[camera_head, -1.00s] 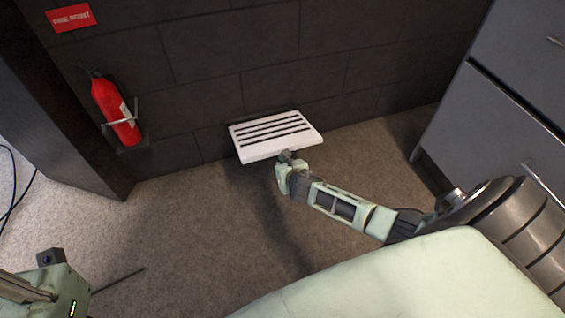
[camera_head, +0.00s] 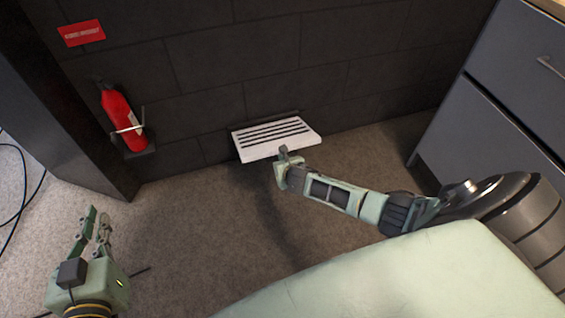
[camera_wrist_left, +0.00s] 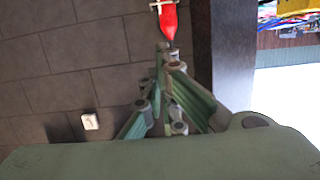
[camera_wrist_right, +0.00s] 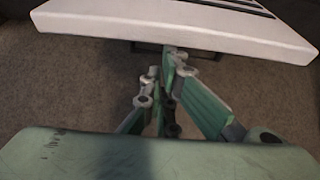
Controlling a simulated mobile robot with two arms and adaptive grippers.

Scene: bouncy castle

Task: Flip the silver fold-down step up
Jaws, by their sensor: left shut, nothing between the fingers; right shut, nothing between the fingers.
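The silver fold-down step (camera_head: 262,147) is a pale slab with dark grip strips, low on the dark block wall in the head view. It sticks out from the wall, roughly level. My right gripper (camera_head: 285,151) is shut and empty at its front edge. In the right wrist view the step's front edge (camera_wrist_right: 190,36) spans the top, and the shut fingertips (camera_wrist_right: 172,50) are at its lower edge; contact is unclear. My left gripper (camera_head: 96,212) is shut and empty at lower left, well away from the step. Its fingers also show in the left wrist view (camera_wrist_left: 168,52).
A red fire extinguisher (camera_head: 121,118) hangs on the wall left of the step, below a red sign (camera_head: 82,34). Grey drawers (camera_head: 490,130) stand at the right. A dark cable (camera_head: 22,190) lies at the left. The carpet (camera_head: 200,220) before the step is clear.

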